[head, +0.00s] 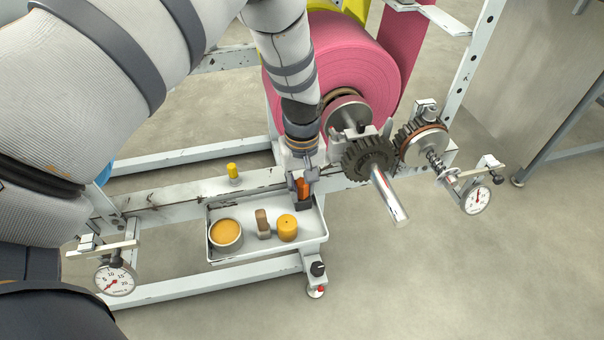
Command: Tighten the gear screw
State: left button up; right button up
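A dark toothed gear (368,160) sits on a metal shaft (388,196) in front of the pink roll. A second gear (419,141) with a copper-coloured rim stands to its right. The gear screw is too small to make out. My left gripper (303,190) points down at the back right corner of the white tray (266,258), left of and below the gear. A small orange object (304,186) shows at its fingertips, above a dark block (304,204). I cannot tell whether the fingers are closed on it. My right gripper is not in view.
The tray holds a round tin (226,235), a brown-topped piece (263,224) and a yellow cylinder (287,228). A yellow-capped item (233,173) stands on the frame rail. The pink roll (345,70) rises behind. Dials hang left (116,280) and right (477,200).

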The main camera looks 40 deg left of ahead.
pick_arm(q)
grip_shut()
jog(key=shift+r+p, duration=1.1)
jog(key=shift+r, duration=1.45)
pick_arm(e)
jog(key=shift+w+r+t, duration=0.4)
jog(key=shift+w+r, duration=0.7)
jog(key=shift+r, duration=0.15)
